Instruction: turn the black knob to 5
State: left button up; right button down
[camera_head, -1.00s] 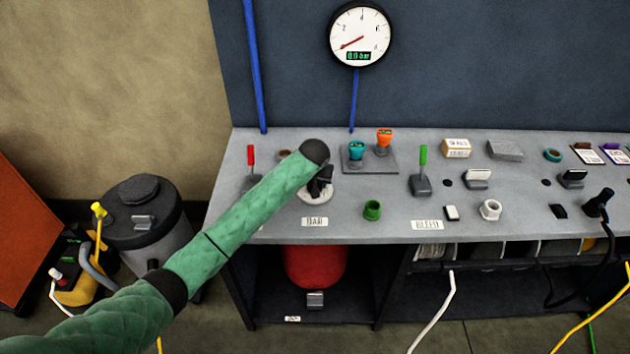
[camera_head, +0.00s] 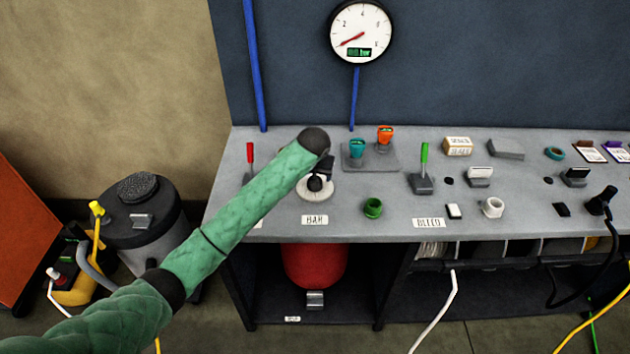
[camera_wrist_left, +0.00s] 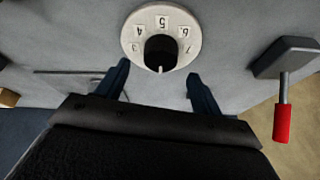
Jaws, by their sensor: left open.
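The black knob (camera_head: 316,184) sits on a round white dial (camera_head: 304,194) above the BAR label, partly hidden by my left arm's end. In the left wrist view the knob (camera_wrist_left: 161,52) shows on the dial (camera_wrist_left: 132,23) with the numbers 4, 5, 6 and 7 visible. A small white mark on the knob is on the side away from the 5. My left gripper (camera_wrist_left: 160,84) is open, its two dark fingers apart and empty. The knob lies ahead of the gap between them, and no contact shows. My right gripper is not in view.
A red-handled lever (camera_head: 250,155) stands left of the dial; it also shows in the left wrist view (camera_wrist_left: 281,122). The gauge (camera_head: 361,33) hangs above.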

pick_arm(q)
jog(key=b+v, duration=0.1)
jog(key=v, duration=0.3)
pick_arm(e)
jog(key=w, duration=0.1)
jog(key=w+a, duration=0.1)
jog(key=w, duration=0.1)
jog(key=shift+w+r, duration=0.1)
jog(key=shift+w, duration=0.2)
pick_arm(q)
jog(key=shift+f, duration=0.1)
